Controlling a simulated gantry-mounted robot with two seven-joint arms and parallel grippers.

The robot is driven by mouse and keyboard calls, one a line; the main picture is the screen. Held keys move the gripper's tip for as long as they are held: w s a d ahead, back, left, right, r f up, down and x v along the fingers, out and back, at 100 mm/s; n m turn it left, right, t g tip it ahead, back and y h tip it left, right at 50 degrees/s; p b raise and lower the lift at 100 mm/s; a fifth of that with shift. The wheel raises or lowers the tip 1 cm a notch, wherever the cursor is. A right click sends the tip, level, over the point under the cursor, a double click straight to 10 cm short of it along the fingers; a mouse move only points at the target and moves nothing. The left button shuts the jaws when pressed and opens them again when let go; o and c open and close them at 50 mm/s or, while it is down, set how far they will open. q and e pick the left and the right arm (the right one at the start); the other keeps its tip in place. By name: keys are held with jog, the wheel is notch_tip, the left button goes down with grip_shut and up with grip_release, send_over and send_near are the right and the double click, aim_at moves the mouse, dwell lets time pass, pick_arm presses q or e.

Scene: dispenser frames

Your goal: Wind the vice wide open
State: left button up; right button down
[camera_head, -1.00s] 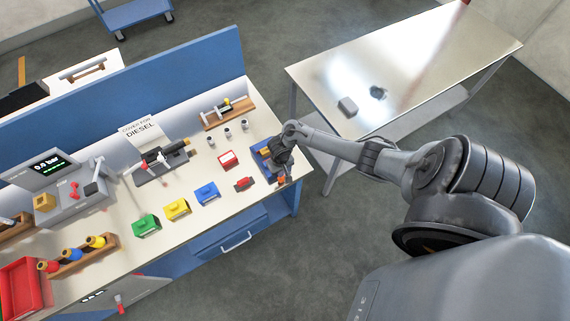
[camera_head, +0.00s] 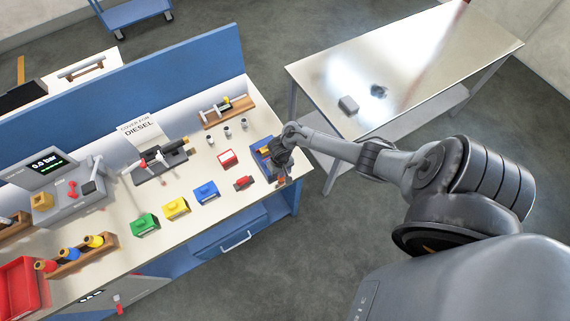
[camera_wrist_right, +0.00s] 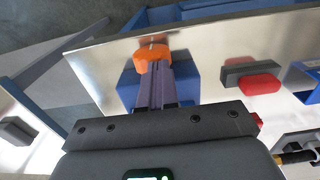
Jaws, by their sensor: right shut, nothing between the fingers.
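The blue vice (camera_head: 262,148) stands at the right end of the workbench, partly hidden by my right gripper (camera_head: 282,172). In the right wrist view its blue body (camera_wrist_right: 128,88) shows behind and beside the fingers. An orange part (camera_wrist_right: 153,54), apparently the vice's handle, is at the tips of my right gripper (camera_wrist_right: 154,72). The fingers are shut with nothing between them; whether they touch the orange part I cannot tell. The vice's jaws are mostly hidden, so their gap cannot be read. My left gripper is not in view.
Small cylinders (camera_head: 227,132) stand behind. A metal table (camera_head: 420,60) is to the right, across a gap.

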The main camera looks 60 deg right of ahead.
jog(key=shift+s+d+f+p, duration=0.2)
jog(key=shift+f+p, duration=0.1)
jog(key=shift+p, duration=0.2)
dwell(1.2)
jog(key=shift+s+d, duration=0.1)
jog(key=shift+d, duration=0.05)
dwell(0.9)
jog(key=shift+r, duration=1.25)
jog(key=shift+s+d, duration=0.25)
jog(key=shift+d, duration=0.25)
jog(key=shift+f+b, duration=0.5)
jog(key=shift+f, duration=0.5)
jog(key=shift+w+a+r+p, duration=0.1)
jog(key=shift+p, duration=0.3)
